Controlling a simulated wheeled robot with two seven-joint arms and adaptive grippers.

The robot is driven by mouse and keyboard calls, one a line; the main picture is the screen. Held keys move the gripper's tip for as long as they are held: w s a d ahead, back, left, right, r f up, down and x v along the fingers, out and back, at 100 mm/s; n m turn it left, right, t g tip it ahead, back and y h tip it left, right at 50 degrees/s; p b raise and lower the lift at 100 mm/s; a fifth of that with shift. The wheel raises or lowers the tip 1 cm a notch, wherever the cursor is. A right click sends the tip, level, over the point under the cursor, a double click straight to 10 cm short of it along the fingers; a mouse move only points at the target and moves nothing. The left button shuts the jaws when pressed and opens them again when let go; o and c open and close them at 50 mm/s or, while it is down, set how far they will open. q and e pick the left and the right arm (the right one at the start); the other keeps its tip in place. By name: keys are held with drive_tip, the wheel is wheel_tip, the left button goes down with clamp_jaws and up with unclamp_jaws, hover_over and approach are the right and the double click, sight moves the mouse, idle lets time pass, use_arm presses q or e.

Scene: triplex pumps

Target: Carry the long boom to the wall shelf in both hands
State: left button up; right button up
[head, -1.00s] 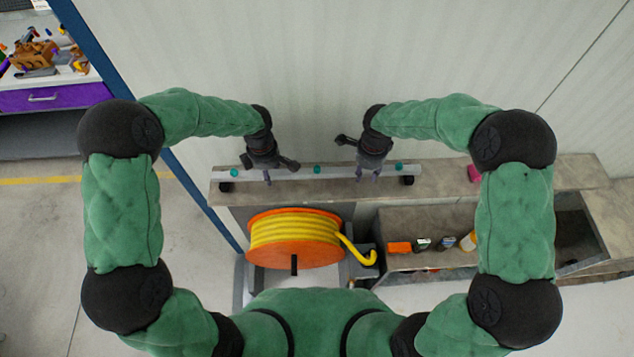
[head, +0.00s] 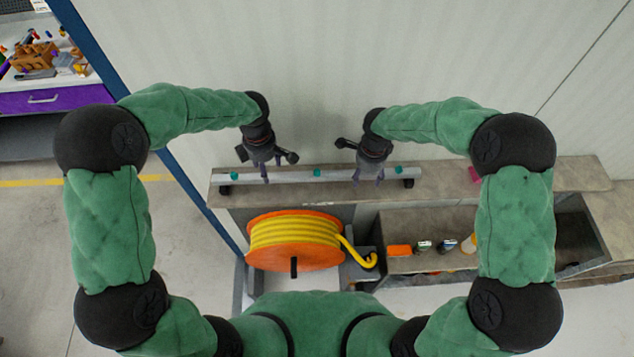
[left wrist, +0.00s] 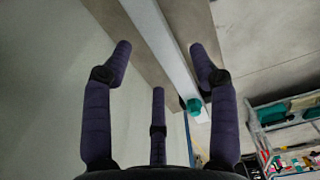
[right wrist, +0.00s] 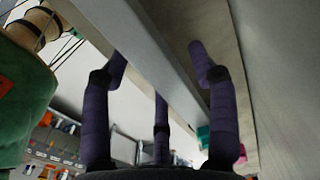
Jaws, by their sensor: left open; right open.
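The long boom (head: 300,175) is a pale grey bar with teal knobs and dark end supports, lying along the wall shelf (head: 535,177). My left gripper (head: 266,177) is open above the boom's left part. In the left wrist view the boom (left wrist: 155,40) passes between its spread fingers (left wrist: 160,75), with a teal knob near the right finger. My right gripper (head: 368,180) is open over the boom's right part. In the right wrist view the boom (right wrist: 150,60) runs between its spread fingers (right wrist: 160,75). Whether any fingertip touches the boom is unclear.
An orange reel of yellow hose (head: 295,240) stands below the shelf. A bin (head: 430,262) with small bottles and an orange item is at its right. A pink item (head: 474,174) lies on the shelf. A workbench (head: 50,98) is at far left.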

use_arm(q)
wheel_tip(320, 180, up, 7)
use_arm(e)
wheel_tip(320, 180, up, 12)
idle(0.6)
use_arm(q)
drive_tip(key=shift+f, duration=0.1)
use_arm(e)
drive_tip(key=shift+f, duration=0.1)
idle(0.4)
